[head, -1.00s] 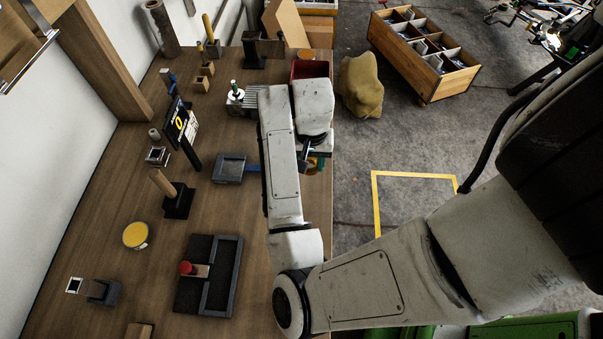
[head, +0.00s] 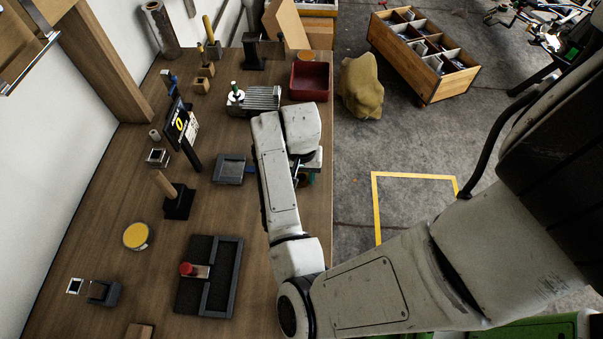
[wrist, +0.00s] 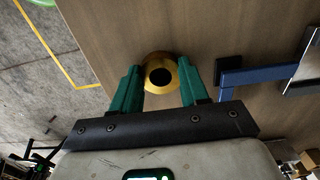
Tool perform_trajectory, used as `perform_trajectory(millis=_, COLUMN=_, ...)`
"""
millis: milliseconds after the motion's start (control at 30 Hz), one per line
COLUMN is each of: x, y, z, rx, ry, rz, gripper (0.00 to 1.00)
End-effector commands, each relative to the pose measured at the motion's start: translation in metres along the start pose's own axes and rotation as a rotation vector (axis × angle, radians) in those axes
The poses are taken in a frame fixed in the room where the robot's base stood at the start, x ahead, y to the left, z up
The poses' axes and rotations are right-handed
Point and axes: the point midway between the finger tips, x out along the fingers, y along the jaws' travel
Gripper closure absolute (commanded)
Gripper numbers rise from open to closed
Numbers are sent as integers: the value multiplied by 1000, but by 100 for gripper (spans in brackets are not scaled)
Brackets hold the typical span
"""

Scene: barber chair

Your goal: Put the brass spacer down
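In the wrist view the brass spacer (wrist: 151,84) is a gold ring with a dark round hole, seen end-on. It sits between the two green fingertips of my gripper (wrist: 161,76), with a finger against each side. My gripper looks shut on it. Behind it is the wooden bench top (wrist: 215,35); I cannot tell whether the spacer touches it. In the head view my gripper (head: 309,174) is over the bench's right edge area, and my arm hides the spacer there.
A grey block with a blue handle (head: 230,170) lies left of my gripper; its blue handle (wrist: 255,76) also shows in the wrist view. A ribbed metal block (head: 262,99) and red bin (head: 311,82) stand farther back. A black divided tray (head: 222,290) is nearer.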

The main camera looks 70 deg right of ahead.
Motion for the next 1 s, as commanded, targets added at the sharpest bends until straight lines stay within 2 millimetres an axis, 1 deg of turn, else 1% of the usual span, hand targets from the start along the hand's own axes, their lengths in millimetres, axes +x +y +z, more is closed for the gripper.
perform_trajectory(millis=33, x=0, y=0, z=0, rx=0, ry=0, rz=0, gripper=51)
perform_trajectory(millis=233, x=0, y=0, z=0, rx=0, ry=0, rz=0, gripper=32)
perform_trajectory(millis=467, x=-1, y=0, z=0, rx=0, ry=0, rz=0, gripper=31)
perform_trajectory(millis=600, x=-8, y=0, z=0, rx=1, ry=1, rz=-1, gripper=31)
perform_trajectory(millis=667, x=-15, y=0, z=-1, rx=2, ry=2, rz=-1, gripper=31)
perform_trajectory(millis=767, x=-33, y=0, z=-1, rx=3, ry=3, rz=-4, gripper=31)
perform_trajectory(millis=1000, x=-83, y=0, z=-1, rx=3, ry=3, rz=-3, gripper=31)
